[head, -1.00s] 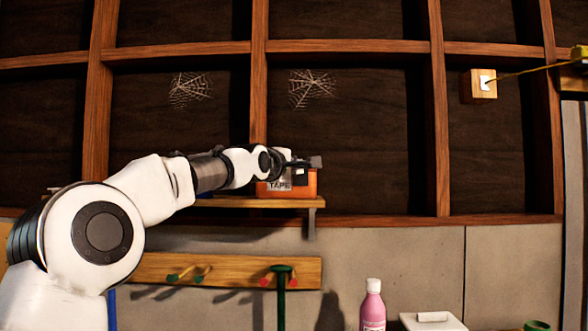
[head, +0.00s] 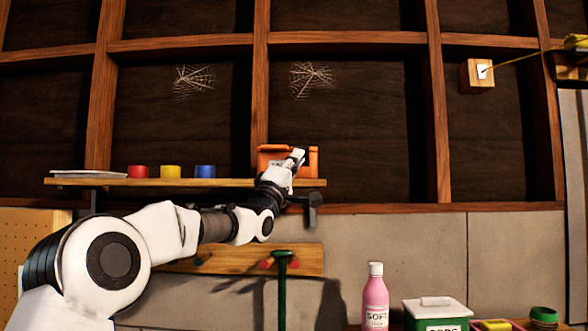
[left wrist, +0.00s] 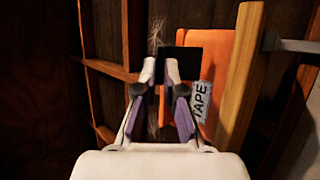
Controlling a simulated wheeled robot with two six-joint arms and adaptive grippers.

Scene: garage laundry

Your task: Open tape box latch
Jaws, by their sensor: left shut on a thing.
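The orange tape box (head: 272,157) stands at the right end of the wall shelf, partly covered by my left gripper. In the left wrist view the box (left wrist: 222,60) appears turned sideways, with its TAPE label (left wrist: 202,100) beside the right finger. My left gripper (head: 298,154) is at the front of the box. In the left wrist view its two fingers (left wrist: 160,72) are shut on a dark, flat piece (left wrist: 182,58), which looks like the latch. I cannot tell whether the latch has come free. My right gripper is in neither view.
The wooden shelf (head: 120,183) also holds a pale tray (head: 88,174) and red (head: 137,172), yellow (head: 170,172) and blue (head: 205,171) cups. A peg rail (head: 225,262) is below. A pink bottle (head: 375,300) and green box (head: 437,315) stand lower right.

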